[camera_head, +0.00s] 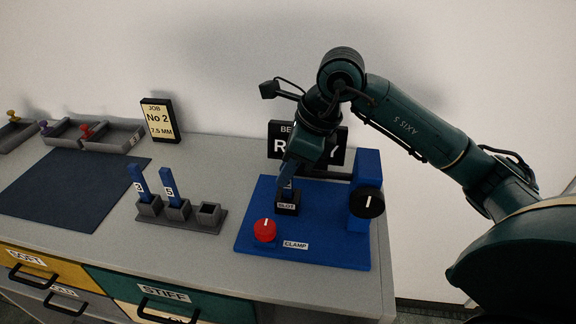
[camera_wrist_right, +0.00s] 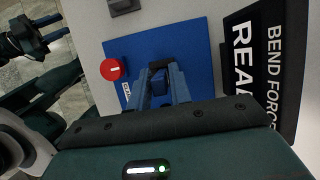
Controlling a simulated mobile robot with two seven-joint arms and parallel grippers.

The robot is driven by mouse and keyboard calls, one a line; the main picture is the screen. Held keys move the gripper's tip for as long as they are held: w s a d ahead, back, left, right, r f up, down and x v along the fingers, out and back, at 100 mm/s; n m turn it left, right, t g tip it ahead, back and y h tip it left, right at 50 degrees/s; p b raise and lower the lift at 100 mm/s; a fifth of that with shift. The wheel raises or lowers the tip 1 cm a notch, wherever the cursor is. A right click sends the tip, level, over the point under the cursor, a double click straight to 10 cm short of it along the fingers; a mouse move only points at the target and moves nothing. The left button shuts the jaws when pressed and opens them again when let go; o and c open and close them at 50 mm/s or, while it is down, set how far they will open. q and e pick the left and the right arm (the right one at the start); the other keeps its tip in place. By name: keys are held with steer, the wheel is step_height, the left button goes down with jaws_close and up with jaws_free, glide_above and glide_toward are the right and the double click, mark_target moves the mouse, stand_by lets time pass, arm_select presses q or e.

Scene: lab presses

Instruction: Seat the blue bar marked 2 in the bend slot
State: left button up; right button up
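The slot block (camera_head: 287,208), black and labelled SLOT, stands on the blue press base. My right gripper (camera_head: 291,168) is straight above it, pointing down. A blue piece with a pale mark, likely the bar marked 2 (camera_head: 288,185), stands upright at the slot, mostly hidden by the fingers. Its number cannot be read. In the right wrist view my right fingers (camera_wrist_right: 163,82) stand apart over the slot block (camera_wrist_right: 159,65), with a gap between them. How deep the bar sits is hidden. My left gripper (camera_wrist_right: 50,28) shows at the wrist view's upper left, fingers apart and empty.
The grey rack (camera_head: 183,220) holds blue bars marked 3 (camera_head: 140,183) and 5 (camera_head: 169,187); its right socket (camera_head: 209,213) is empty. On the press base (camera_head: 330,257) are a red clamp knob (camera_head: 265,230) and a black knob (camera_head: 367,203). The display (camera_head: 336,152) stands behind.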

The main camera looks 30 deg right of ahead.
steer(key=shift+o, duration=1.3)
steer(key=shift+r, duration=0.1)
steer(key=shift+r+p, duration=0.3)
steer(key=shift+p, duration=0.05)
steer(key=v, duration=1.1)
steer(key=shift+d+r, duration=0.15)
steer(key=shift+r, duration=0.2)
steer(key=shift+s, duration=0.1)
